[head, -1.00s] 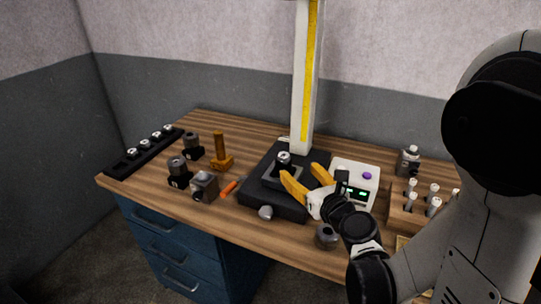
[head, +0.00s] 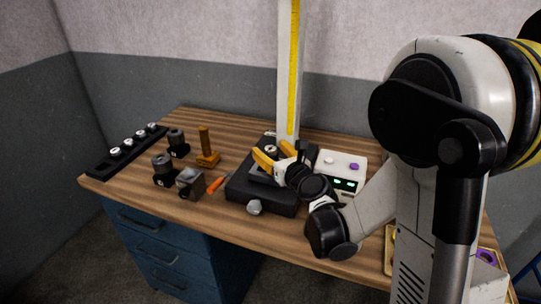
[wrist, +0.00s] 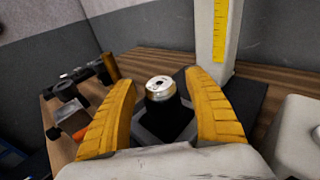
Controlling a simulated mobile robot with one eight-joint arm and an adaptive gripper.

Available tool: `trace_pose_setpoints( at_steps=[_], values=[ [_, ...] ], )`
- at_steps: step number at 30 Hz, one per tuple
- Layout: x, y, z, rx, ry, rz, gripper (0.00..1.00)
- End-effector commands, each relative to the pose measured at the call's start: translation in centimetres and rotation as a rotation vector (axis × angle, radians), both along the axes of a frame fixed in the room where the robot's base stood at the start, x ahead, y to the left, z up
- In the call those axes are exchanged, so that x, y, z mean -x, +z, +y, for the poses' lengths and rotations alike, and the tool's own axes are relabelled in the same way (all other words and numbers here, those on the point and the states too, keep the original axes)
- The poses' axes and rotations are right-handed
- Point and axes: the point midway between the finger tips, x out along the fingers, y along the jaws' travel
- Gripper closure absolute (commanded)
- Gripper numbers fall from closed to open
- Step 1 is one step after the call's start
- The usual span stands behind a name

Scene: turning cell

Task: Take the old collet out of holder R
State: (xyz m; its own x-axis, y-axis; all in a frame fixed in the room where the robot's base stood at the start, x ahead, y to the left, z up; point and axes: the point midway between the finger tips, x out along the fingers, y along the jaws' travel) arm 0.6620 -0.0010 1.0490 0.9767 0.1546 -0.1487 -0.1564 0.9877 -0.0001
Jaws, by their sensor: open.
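A dark holder (wrist: 163,107) with a shiny silver collet or ring (wrist: 160,86) in its top stands upright in the black fixture (head: 246,190) on the bench. I cannot read any letter on it, so I cannot tell if it is holder R. My gripper (head: 276,154) is open over the fixture. In the wrist view its yellow fingers (wrist: 160,80) stand on either side of the holder, with a visible gap on both sides. In the head view, my gripper partly hides the holder.
A white post with a yellow scale (head: 291,90) rises behind the fixture. A white box with green displays (head: 344,168) is at its right. At left are dark holders (head: 163,165), a grey block (head: 189,182), an orange-brown stand (head: 207,155) and a black rack (head: 105,166).

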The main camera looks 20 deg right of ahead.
Motion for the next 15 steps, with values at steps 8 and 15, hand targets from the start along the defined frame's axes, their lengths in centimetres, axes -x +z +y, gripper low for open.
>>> trace_pose_setpoints(
  at_steps=[8, 15],
  values=[
    [0.03, 0.01, 0.00, 0.000, 0.000, 0.000, 1.00],
    [0.04, 0.14, -0.01, 0.000, 0.000, 0.000, 1.00]
  ],
)
